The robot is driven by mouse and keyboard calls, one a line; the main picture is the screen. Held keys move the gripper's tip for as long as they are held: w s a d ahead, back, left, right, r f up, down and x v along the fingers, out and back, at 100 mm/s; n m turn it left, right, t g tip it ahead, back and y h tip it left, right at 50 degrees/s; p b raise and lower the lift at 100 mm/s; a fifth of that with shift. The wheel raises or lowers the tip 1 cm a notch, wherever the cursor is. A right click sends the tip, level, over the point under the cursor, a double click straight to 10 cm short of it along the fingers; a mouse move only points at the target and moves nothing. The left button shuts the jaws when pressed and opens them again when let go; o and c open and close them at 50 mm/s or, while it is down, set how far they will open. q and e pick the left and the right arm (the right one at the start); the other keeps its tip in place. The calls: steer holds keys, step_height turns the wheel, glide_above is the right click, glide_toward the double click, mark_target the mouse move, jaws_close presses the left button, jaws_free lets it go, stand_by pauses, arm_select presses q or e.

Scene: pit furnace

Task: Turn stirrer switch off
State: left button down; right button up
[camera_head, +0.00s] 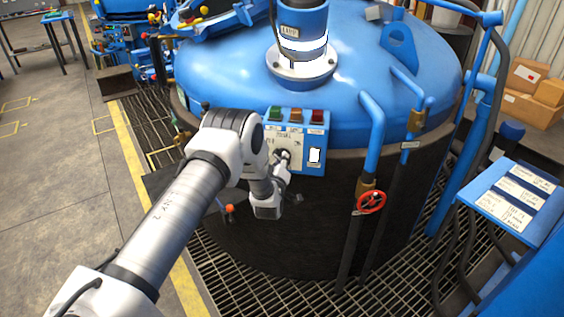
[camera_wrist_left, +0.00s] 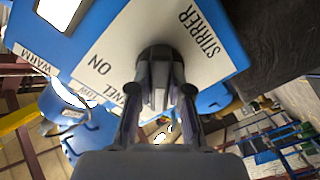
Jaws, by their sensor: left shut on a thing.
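The blue control box (camera_head: 312,133) with a pale label plate is fixed to the near side of the big blue furnace lid. In the left wrist view the plate (camera_wrist_left: 120,40) reads "STIRRER" and "ON". The dark round stirrer switch (camera_wrist_left: 158,54) sticks out of the plate beside these words. My left gripper (camera_wrist_left: 160,92) is shut on the switch, with a finger on each side of it. In the head view my left gripper (camera_head: 284,160) is at the lower left part of the box, and my wrist hides some of the plate. My right gripper is not in view.
Green, orange and red parts (camera_head: 296,116) line the top of the box. A red valve wheel (camera_head: 371,202) and blue pipes (camera_head: 374,140) stand to its right. Floor grating (camera_head: 285,268) surrounds the dark vessel. Cardboard boxes (camera_head: 530,95) lie at the far right.

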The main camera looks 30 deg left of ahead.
arm_select(q)
steer(key=shift+r, duration=0.15)
steer(key=c, duration=1.1)
jaws_free()
steer(key=v, duration=1.2)
steer(key=shift+a, duration=0.1)
